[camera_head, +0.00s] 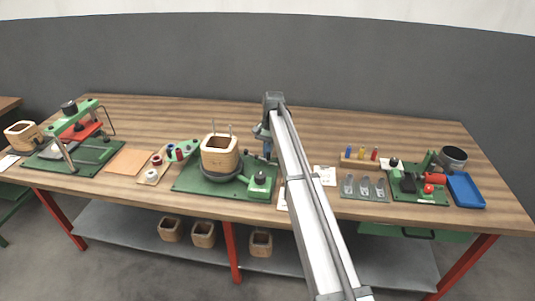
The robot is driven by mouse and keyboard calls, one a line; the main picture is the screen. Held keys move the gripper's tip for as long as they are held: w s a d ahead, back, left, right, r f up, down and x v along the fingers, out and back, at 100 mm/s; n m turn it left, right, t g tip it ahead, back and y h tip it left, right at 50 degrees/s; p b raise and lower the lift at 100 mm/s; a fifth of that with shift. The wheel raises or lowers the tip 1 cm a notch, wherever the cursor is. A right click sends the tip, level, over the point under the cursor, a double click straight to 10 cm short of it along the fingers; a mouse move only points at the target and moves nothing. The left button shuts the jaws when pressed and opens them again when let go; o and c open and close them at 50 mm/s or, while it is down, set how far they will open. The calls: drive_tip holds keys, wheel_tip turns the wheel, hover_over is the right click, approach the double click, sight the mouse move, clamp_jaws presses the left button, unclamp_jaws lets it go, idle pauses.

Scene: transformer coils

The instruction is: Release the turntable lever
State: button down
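A green turntable station (190,185) stands on the table left of centre. A square wooden coil former (219,153) sits upright on its dark round turntable (229,176), with thin upright pins at its top. A green block (261,183) with a small knob stands at the right of the base; the lever itself is too small to make out for sure. My gripper (267,151) points down just right of the coil former and above the green block. My arm partly hides it. I cannot tell whether its fingers are open or touch anything.
Left are a wooden tray with spools (153,173), an orange-brown sheet (129,161) and a green-and-red press (82,130). Right are a rack of coloured pieces (361,158), a green fixture (417,190), a metal cup (453,157) and a blue tray (466,188). The table's back is clear.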

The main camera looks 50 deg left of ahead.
drive_tip(key=shift+r, duration=0.1)
drive_tip(key=v, duration=0.9)
drive_tip(key=shift+w+r, duration=0.15)
drive_tip(key=shift+r, duration=0.25)
